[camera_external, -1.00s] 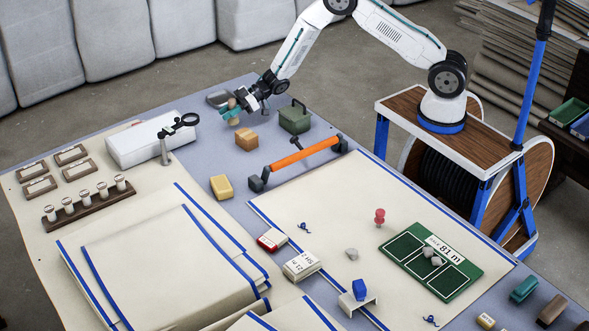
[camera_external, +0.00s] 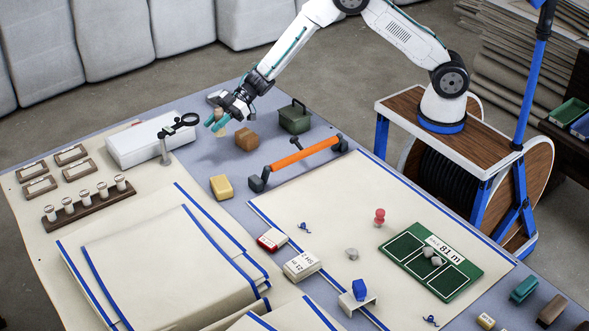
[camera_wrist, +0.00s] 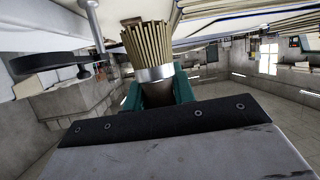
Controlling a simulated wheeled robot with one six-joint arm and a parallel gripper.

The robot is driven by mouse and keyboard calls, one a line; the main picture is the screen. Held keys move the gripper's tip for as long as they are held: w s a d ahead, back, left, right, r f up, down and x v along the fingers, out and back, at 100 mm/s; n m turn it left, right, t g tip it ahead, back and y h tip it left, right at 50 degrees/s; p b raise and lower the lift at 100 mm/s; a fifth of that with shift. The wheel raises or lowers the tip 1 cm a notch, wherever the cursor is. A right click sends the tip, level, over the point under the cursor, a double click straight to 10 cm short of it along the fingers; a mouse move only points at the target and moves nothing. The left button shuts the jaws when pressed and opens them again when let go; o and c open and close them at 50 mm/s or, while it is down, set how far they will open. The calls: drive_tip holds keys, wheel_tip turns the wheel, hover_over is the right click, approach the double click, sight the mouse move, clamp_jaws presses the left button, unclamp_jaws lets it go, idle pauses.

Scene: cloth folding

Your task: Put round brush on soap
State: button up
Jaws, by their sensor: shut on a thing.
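My gripper (camera_external: 217,125) is above the far part of the table, its teal fingers shut on the round brush (camera_external: 222,131). In the wrist view, the brush (camera_wrist: 151,45) shows tan bristles and a silver ferrule between the teal fingers; its handle is mostly hidden there. A yellow block (camera_external: 222,187), which looks like the soap, lies on the blue-grey table nearer the camera than the gripper. The brush is held apart from it. A brown block (camera_external: 247,139) sits just right of the gripper.
A magnifier on a stand (camera_external: 178,127) and a white box (camera_external: 150,140) stand left of the gripper. A green lidded box (camera_external: 294,117) and an orange-handled bar (camera_external: 300,157) are to the right. Cloth stacks (camera_external: 165,265) fill the near left.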

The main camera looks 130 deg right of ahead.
drive_tip(key=w+a+r+n+g+y, duration=0.1)
drive_tip(key=w+a+n+y, duration=0.1)
drive_tip(key=w+a, duration=0.35)
drive_tip(key=w+a+r+n+y, duration=0.1)
drive_tip(key=w+a+y, duration=0.15)
drive_tip(key=a, duration=0.55)
hover_over(217, 187)
drive_tip(key=shift+h, duration=0.25)
wheel_tip(217, 187, down, 10)
drive_tip(key=shift+d+r, duration=0.1)
drive_tip(key=shift+r, duration=0.15)
drive_tip(key=shift+f, duration=0.2)
drive_tip(key=o, duration=1)
drive_tip(key=shift+r, duration=0.1)
